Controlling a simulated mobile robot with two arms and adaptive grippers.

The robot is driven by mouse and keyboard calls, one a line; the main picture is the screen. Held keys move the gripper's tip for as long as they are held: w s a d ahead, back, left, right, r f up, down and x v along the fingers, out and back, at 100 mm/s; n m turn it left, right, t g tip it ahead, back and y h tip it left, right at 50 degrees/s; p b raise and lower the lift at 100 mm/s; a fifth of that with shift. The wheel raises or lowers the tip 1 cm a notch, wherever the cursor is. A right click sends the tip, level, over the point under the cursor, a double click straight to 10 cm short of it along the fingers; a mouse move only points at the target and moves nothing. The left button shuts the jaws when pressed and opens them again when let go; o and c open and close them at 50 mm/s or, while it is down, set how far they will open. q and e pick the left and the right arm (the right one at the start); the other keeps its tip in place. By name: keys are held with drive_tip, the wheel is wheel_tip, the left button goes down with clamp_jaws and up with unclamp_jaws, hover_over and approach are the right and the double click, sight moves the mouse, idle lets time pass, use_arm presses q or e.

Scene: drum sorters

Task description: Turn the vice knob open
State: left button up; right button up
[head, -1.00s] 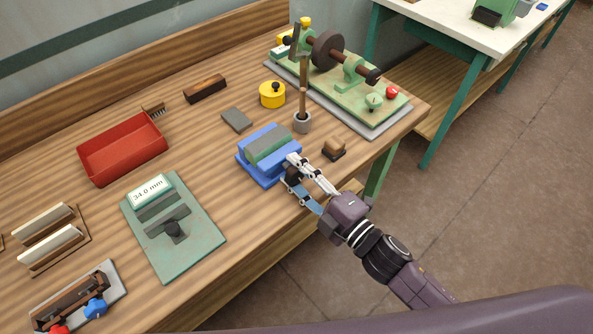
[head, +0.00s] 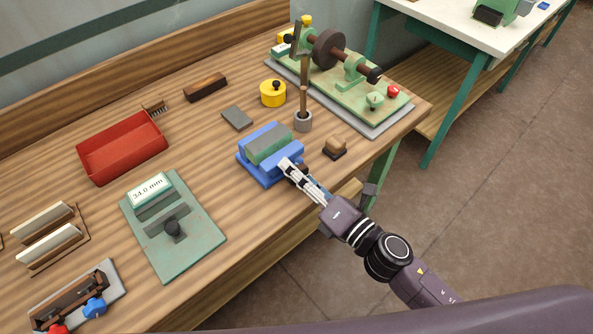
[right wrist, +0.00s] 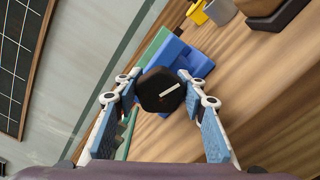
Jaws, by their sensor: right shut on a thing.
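The blue vice (head: 258,173) sits near the front edge of the wooden bench, with a grey-green block (head: 268,149) between its jaws. The vice also shows in the right wrist view (right wrist: 184,62). Its knob (right wrist: 161,91) is black and many-sided with a white line, which lies tilted in that view. My right gripper (head: 290,168) is at the knob on the front side of the vice, its fingers on either side of it and shut on it. In the head view the fingers mostly hide the knob. My left gripper is not in view.
A small brown stamp-like block (head: 334,148) and a grey cup with an upright wooden-handled tool (head: 303,121) stand right of the vice. A green gauge plate (head: 172,230) lies to the left. A green machine (head: 345,85) stands behind. The floor at right is clear.

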drive_tip(key=shift+r+n, duration=0.2)
drive_tip(key=shift+n, duration=0.5)
drive_tip(key=o, duration=1.2)
drive_tip(key=shift+w+a+f, duration=0.1)
drive_tip(key=shift+a+f, duration=0.05)
drive_tip(key=shift+c, duration=0.2)
